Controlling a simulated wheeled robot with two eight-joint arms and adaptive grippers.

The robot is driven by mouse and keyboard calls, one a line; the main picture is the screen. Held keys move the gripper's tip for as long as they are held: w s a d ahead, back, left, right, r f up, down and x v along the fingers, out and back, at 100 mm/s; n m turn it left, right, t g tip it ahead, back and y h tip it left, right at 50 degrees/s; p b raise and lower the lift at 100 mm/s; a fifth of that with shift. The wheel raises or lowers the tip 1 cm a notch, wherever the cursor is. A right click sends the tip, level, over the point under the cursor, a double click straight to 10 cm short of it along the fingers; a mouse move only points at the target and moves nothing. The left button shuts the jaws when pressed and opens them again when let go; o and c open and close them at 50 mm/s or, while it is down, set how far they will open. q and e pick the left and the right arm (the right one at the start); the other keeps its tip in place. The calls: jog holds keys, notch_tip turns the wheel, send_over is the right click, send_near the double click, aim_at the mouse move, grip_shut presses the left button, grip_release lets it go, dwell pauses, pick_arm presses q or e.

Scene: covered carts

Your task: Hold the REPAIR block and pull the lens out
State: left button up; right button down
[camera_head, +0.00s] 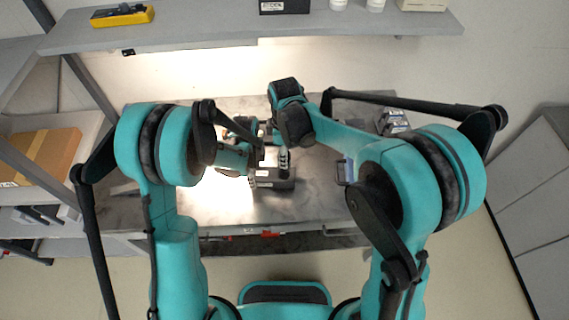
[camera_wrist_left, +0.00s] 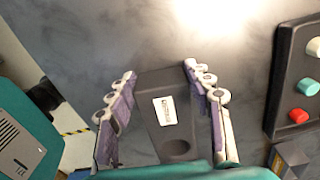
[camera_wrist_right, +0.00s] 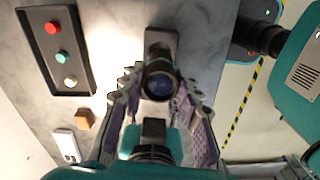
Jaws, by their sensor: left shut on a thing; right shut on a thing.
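The dark REPAIR block (camera_wrist_left: 152,82) has a small white label and a round recess (camera_wrist_left: 177,149) that looks empty in the left wrist view. It lies on the table in the head view (camera_head: 272,184). My left gripper (camera_wrist_left: 160,72) is shut on it, one finger along each side. My right gripper (camera_wrist_right: 160,84) is shut on the lens (camera_wrist_right: 159,82), a dark cylinder with bluish glass. The block's end (camera_wrist_right: 161,38) shows behind the lens in the right wrist view. Whether the lens touches the block is not clear. My right gripper is partly hidden in the head view (camera_head: 283,158).
A dark panel with red, green and white buttons (camera_wrist_right: 40,48) lies beside the work spot. A small brown block (camera_wrist_right: 85,119) and a white switch-like item (camera_wrist_right: 66,146) lie nearby. A shelf (camera_head: 215,30) overhangs the back. The table right of the block is fairly clear.

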jog(key=shift+r, duration=1.3)
pick_arm(q)
jog(key=o, duration=1.2)
notch_tip(320, 180, up, 12)
pick_arm(e)
jog(key=shift+w+d+f, duration=0.15)
jog(key=shift+d, duration=0.05)
pick_arm(q)
jog(key=s+a+n+t+b, duration=0.2)
jog(key=s+n+b, duration=0.1)
jog(key=s+n, duration=0.2)
jog(key=s+a+n+t+b, duration=0.2)
jog(key=s+n+b, duration=0.1)
jog(key=s+n, duration=0.2)
jog(key=s+a+n+t+b, duration=0.2)
jog(key=s+n, duration=0.3)
jog(key=n, duration=0.3)
jog(key=shift+s+a+r+t+b, duration=0.1)
jog(key=shift+a+t+b, duration=0.2)
jog(key=shift+t+b, duration=0.4)
pick_arm(e)
jog(key=w+d+f+m, duration=0.2)
jog(key=w+d+m, duration=0.1)
jog(key=d+m, duration=1.5)
jog(key=shift+w+m, duration=0.15)
jog(key=shift+m, duration=0.85)
